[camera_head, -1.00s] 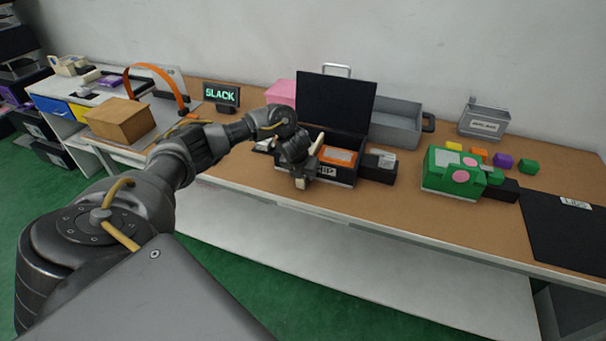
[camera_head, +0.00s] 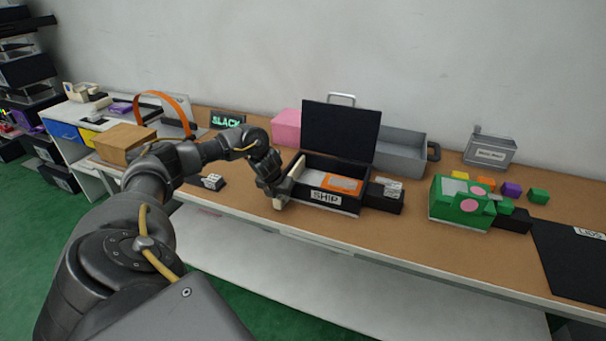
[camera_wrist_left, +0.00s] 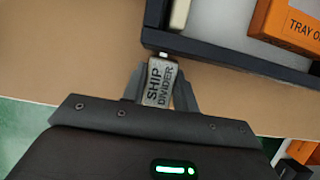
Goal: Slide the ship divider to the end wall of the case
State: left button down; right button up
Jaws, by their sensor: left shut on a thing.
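The black case (camera_head: 345,207) with the SHIP label stands on the bench, its lid (camera_head: 340,128) raised. The beige ship divider (camera_head: 296,169) is at the left end of the case. In the left wrist view the divider's beige bar (camera_wrist_left: 180,13) lies right beside the dark end wall; I cannot tell whether they touch. Its grey handle (camera_wrist_left: 161,84), marked SHIP DIVIDER, sticks out past the case's front wall. My left gripper (camera_head: 277,195) is shut on this handle at the front left corner, also in the left wrist view (camera_wrist_left: 160,88). My right gripper is not in view.
An orange tray piece (camera_head: 343,185) lies inside the case. A black block (camera_head: 385,197) stands at its right, a grey bin (camera_head: 402,155) behind, a green box (camera_head: 461,205) farther right. A small dark block (camera_head: 208,182) lies left of my gripper. Bare bench lies between.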

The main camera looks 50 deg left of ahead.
pick_arm(q)
jog(key=shift+s+a, duration=0.2)
jog(key=shift+a, duration=0.25)
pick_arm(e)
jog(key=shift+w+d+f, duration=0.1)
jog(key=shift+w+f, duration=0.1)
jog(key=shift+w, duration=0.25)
pick_arm(q)
jog(key=c, duration=1.1)
grip_release()
jog(key=shift+s+a, duration=0.1)
jog(key=shift+a, duration=0.05)
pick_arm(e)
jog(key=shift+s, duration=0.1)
pick_arm(q)
jog(key=shift+d+r, duration=0.15)
jog(key=shift+d, duration=0.05)
jog(key=v, duration=1)
jog(key=shift+r, duration=0.25)
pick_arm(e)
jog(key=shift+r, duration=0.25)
